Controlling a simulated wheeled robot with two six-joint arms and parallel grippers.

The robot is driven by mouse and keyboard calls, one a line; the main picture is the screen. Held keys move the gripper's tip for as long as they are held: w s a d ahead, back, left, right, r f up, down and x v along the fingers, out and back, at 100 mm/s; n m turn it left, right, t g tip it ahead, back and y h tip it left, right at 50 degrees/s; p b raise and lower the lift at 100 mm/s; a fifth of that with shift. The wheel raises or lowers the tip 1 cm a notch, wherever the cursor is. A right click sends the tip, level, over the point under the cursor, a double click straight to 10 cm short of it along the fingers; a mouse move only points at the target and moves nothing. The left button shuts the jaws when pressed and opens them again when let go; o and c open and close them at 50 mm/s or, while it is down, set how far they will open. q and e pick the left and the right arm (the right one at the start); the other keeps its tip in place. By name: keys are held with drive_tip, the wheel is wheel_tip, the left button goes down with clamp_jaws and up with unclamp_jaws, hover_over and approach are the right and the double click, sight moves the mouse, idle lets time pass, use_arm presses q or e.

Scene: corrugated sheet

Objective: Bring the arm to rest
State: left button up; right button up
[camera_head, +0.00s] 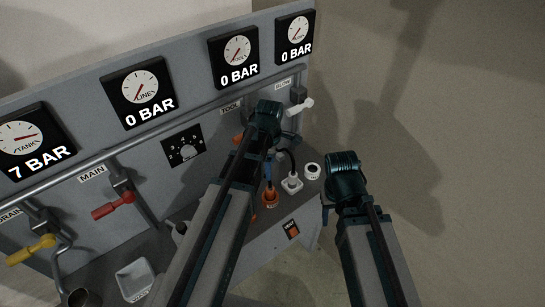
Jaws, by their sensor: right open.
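My left arm (218,225) rises from the bottom middle, and its dark wrist is in front of the panel, close to the TOOL label. My left gripper is mostly hidden behind its own wrist, and its jaws cannot be made out. My right arm (375,255) rises from the bottom right. My right gripper (326,213) is open beside the right end of the panel's shelf, largely hidden under its dark wrist. I see nothing held in it.
A grey panel carries several gauges; the TANK gauge (22,138) reads 7 BAR, the others 0 BAR. A red MAIN handle (113,206), yellow DRAIN handle (32,250) and white handle (299,107) stick out. The shelf holds a white tray (135,280) and small fittings. Bare floor lies right.

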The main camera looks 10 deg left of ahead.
use_arm(q)
drive_tip(key=s+d+f+m+b, duration=0.3)
drive_tip(key=s+d+m, duration=0.2)
drive_tip(key=m, duration=0.6)
drive_tip(key=s+d+f+m+y+b, duration=0.1)
drive_tip(key=s+d+f+m+b, duration=0.3)
drive_tip(key=s+m, duration=0.5)
drive_tip(key=shift+s+d+m, duration=0.15)
drive_tip(key=shift+d+m, duration=0.6)
drive_tip(key=shift+m, duration=0.85)
